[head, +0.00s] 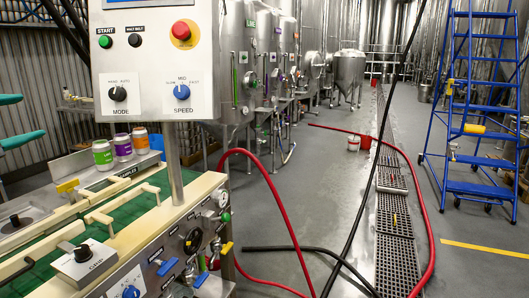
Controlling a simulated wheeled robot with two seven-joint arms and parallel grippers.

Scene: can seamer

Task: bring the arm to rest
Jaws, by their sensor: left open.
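My left gripper (33,116) reaches in at the left edge of the head view. Its two teal fingers are spread apart, with nothing visible between them. It appears above and left of three cans: a green-labelled can (103,155), a purple-labelled can (122,147) and an orange-labelled can (141,141). The cans stand upright in a row on the can seamer, apart from the fingers in the picture. The rest of the left arm is cut off by the frame. My right gripper is not in view.
The control panel (140,80) stands on a post (173,165) right of the gripper. Below is the seamer's green belt (125,212) with cream rails. Steel tanks (240,60), hoses and a blue ladder (470,110) stand beyond. Grey floor (300,205) is partly clear.

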